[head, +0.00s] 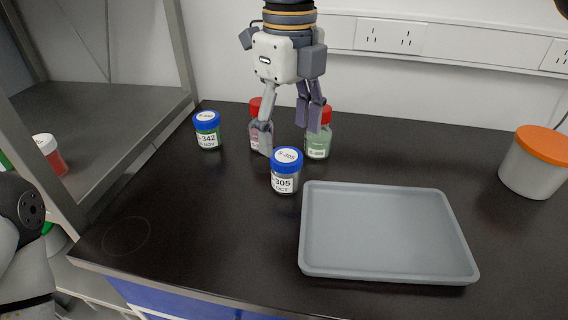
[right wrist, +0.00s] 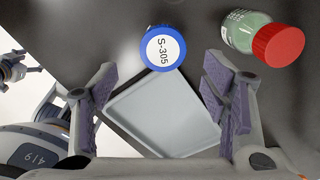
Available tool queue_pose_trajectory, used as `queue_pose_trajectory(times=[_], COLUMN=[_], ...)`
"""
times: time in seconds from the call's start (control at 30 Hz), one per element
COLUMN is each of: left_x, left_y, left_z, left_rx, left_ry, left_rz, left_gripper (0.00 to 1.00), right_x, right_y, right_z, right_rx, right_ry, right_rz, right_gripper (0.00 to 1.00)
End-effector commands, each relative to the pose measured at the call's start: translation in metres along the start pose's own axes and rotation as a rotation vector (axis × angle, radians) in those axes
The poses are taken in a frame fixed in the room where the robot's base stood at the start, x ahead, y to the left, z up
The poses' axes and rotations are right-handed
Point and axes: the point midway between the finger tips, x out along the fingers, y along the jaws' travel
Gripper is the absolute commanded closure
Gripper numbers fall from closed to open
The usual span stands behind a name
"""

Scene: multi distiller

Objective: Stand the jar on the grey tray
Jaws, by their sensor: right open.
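The grey tray (head: 385,235) lies empty on the dark bench; it also shows in the right wrist view (right wrist: 165,115). A blue-lidded jar marked S-305 (head: 285,172) stands upright just off the tray's back left corner; its lid shows in the right wrist view (right wrist: 162,48). Another blue-lidded jar, S-342 (head: 207,131), with green contents, stands farther left. My right gripper (head: 290,138) is open and empty, pointing down above and behind the S-305 jar. In the right wrist view its fingers are wide apart (right wrist: 160,95). My left gripper seems to show small at the left edge (right wrist: 18,68).
Two red-lidded bottles, one pink (head: 256,128) and one green (head: 318,138), stand behind the S-305 jar, close to my right fingers. An orange-lidded tub (head: 537,162) stands at the right. A metal shelf frame (head: 178,45) borders the left. The bench's front left is clear.

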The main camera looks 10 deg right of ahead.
Motion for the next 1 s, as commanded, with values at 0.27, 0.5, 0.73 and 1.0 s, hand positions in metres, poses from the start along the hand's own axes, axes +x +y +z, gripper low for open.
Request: queue_pose_trajectory(times=[0.27,0.5,0.73,1.0], left_x=[0.002,0.002,0.002,0.002], left_y=[0.000,0.000,0.000,0.000], left_z=[0.001,0.001,0.001,0.001], left_rx=[0.000,0.001,0.001,0.001], left_ry=[-0.005,-0.003,-0.003,-0.003], left_rz=[0.000,0.000,0.000,0.000], left_gripper=[0.37,0.37,0.37,0.37], right_x=[0.045,0.065,0.065,0.064], right_y=[-0.002,-0.002,-0.002,-0.002], right_z=[0.005,0.005,0.005,0.005], right_rx=[0.000,0.000,0.000,0.000], right_ry=[0.003,-0.002,-0.002,-0.002], right_rz=[0.001,-0.002,-0.002,-0.002], right_gripper=[0.32,0.32,0.55,0.87])
